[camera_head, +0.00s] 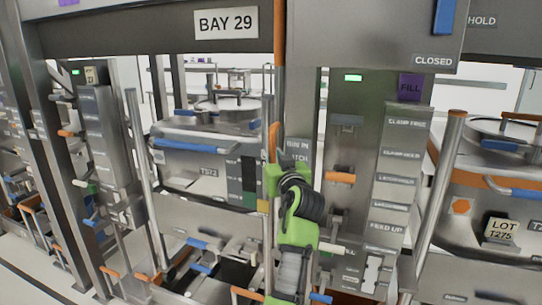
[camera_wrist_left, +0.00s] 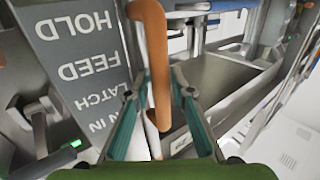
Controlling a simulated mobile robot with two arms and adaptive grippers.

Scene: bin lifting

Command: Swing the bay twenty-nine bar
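The BAY 29 sign (camera_head: 226,23) is on the beam at the upper middle of the head view. Below it, an upright orange-gripped bar (camera_head: 273,142) stands beside a grey label panel (camera_head: 298,150). My left gripper (camera_head: 273,176), with green arm parts, is at this bar's lower part. In the left wrist view the orange bar (camera_wrist_left: 157,65) runs between the two teal fingers of the left gripper (camera_wrist_left: 160,95). The fingers stand apart, with gaps visible beside the bar. The bar's far mounting is unclear. My right gripper does not show.
A CLOSED sign (camera_head: 433,62) hangs on the cabinet at upper right. Another orange handle (camera_head: 340,178) sticks out right of my arm. A grey post with an orange top (camera_head: 440,180) stands farther right. Several orange and blue levers crowd the lower left.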

